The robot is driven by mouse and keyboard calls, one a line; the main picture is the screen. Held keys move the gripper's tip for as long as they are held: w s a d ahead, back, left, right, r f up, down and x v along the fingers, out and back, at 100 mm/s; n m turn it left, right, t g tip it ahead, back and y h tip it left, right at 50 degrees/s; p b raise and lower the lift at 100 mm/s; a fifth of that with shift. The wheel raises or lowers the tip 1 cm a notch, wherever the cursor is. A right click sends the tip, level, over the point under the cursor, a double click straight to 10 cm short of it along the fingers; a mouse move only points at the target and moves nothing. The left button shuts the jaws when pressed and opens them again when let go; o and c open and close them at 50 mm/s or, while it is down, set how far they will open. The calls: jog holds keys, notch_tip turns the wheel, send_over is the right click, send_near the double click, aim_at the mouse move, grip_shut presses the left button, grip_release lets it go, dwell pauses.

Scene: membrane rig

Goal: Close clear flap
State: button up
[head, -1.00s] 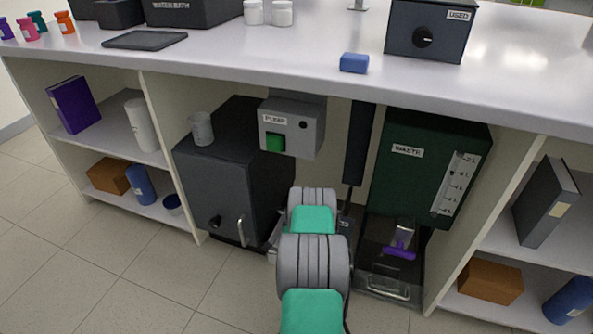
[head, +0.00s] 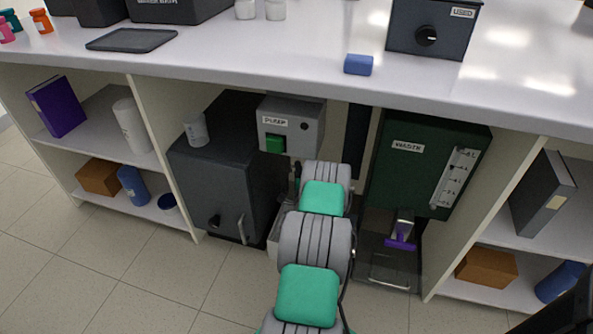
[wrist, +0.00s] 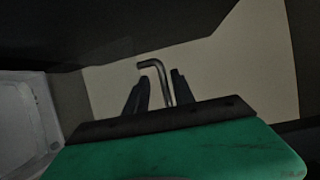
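What looks like a clear flap or tray front (head: 388,271) with a metal bar handle is low under the green waste box (head: 405,170) in the head view. I cannot tell for sure that it is the flap. In the wrist view my gripper (wrist: 158,92) has its two dark fingers apart. A bent metal rod (wrist: 163,78) shows between or just beyond them, and no grip on it is visible. A pale box-like panel (wrist: 28,115) is at the left. In the head view my arm hides the gripper below the pump.
A grey pump box (head: 290,125) hangs under the bench. A dark cabinet (head: 222,175) with a handle stands left of my arm. A purple-handled tool (head: 401,240) is below the waste box. Shelves with boxes and bottles flank both sides. The tiled floor in front is clear.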

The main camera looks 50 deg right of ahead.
jog(key=b+v, duration=0.2)
jog(key=v, duration=0.7)
dwell(0.6)
dwell(0.4)
